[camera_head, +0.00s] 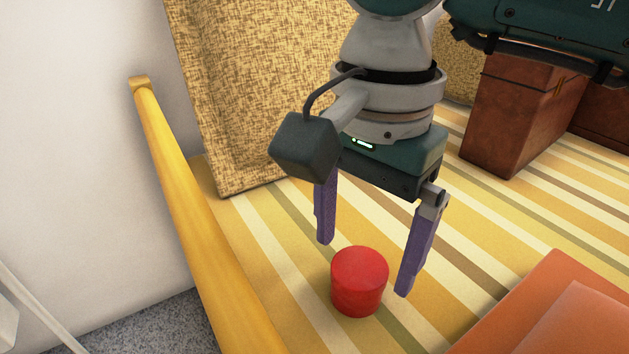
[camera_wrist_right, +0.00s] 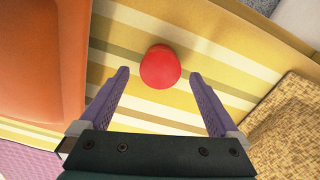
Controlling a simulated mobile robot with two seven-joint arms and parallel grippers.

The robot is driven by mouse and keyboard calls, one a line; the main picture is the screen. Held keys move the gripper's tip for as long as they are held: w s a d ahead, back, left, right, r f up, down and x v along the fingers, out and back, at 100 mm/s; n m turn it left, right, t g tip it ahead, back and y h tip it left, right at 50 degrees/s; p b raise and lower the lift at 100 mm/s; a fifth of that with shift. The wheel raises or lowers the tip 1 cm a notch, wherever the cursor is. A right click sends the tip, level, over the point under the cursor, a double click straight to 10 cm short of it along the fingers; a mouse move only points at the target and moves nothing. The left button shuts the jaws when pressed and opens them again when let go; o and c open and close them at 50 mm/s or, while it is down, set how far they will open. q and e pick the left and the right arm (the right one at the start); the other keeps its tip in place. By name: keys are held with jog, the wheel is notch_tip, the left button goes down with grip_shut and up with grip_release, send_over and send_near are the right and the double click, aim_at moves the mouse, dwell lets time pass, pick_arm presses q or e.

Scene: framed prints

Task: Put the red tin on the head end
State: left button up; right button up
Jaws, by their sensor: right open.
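The red tin (camera_head: 359,282) stands upright on a striped yellow and white surface (camera_head: 270,225), near a yellow rail along its left edge. My right gripper (camera_head: 365,270) is open just above and behind the tin, with its purple fingers spread. In the right wrist view the red tin (camera_wrist_right: 160,67) lies beyond the fingertips and between their lines, and the open gripper (camera_wrist_right: 158,75) holds nothing. I cannot tell which part of the surface is the head end. My left gripper does not show.
A woven tan cushion-like block (camera_head: 245,90) leans at the back left. A brown box (camera_head: 515,110) stands at the back right. An orange item (camera_head: 560,310) lies at the front right. The yellow rail (camera_head: 180,210) borders the surface, with a white wall beyond.

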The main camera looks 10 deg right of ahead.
aim_at(360, 266)
notch_tip(360, 266, up, 8)
jog(key=p, duration=0.2)
jog(key=shift+f+p, duration=0.15)
jog(key=shift+p, duration=0.25)
